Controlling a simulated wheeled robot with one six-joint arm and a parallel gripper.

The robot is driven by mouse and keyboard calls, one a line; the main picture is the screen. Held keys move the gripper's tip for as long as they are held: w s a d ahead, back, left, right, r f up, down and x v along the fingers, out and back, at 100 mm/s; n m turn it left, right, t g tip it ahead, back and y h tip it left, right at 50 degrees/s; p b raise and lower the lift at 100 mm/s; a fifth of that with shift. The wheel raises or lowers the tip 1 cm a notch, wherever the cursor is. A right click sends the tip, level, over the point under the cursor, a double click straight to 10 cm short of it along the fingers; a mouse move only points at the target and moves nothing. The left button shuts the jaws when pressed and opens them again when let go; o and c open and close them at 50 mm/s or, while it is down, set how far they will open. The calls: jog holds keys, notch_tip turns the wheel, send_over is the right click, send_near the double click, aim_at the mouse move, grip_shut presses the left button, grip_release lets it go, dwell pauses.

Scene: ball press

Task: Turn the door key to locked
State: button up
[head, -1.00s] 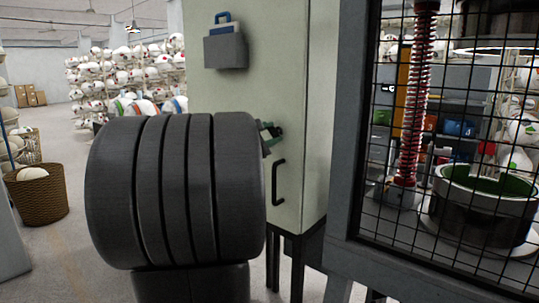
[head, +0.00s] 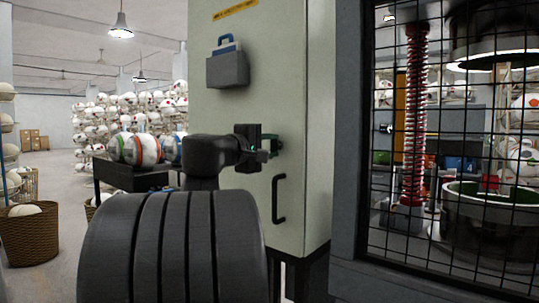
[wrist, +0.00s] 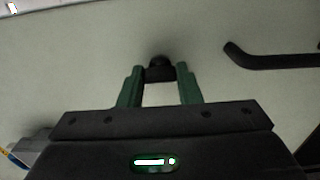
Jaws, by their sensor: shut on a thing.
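The pale green cabinet door (head: 226,110) fills the middle of the head view and the background of the wrist view. The dark key (wrist: 159,73) sits between the green fingertips of my gripper (wrist: 160,82), with a round dark part behind it at the door. My gripper is shut on the key. In the head view my gripper (head: 270,147) is at the door face, above the black door handle (head: 279,199). The key is too small and covered there, so I cannot tell its turn angle.
A grey holder (head: 227,70) with a blue item hangs on the door, above my gripper. A mesh-fronted press cage (head: 350,150) stands close at right. A wicker basket (head: 29,238) and ball racks are at left, with open floor between.

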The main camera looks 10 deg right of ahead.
dwell(0.4)
jog(key=o, duration=1)
jog(key=v, duration=1.3)
jog(key=shift+s+a+p, duration=0.25)
jog(key=shift+a+p, duration=0.05)
jog(key=shift+p, duration=0.1)
jog(key=b+x, duration=0.1)
jog(key=x, duration=1.3)
jog(key=shift+a, duration=0.1)
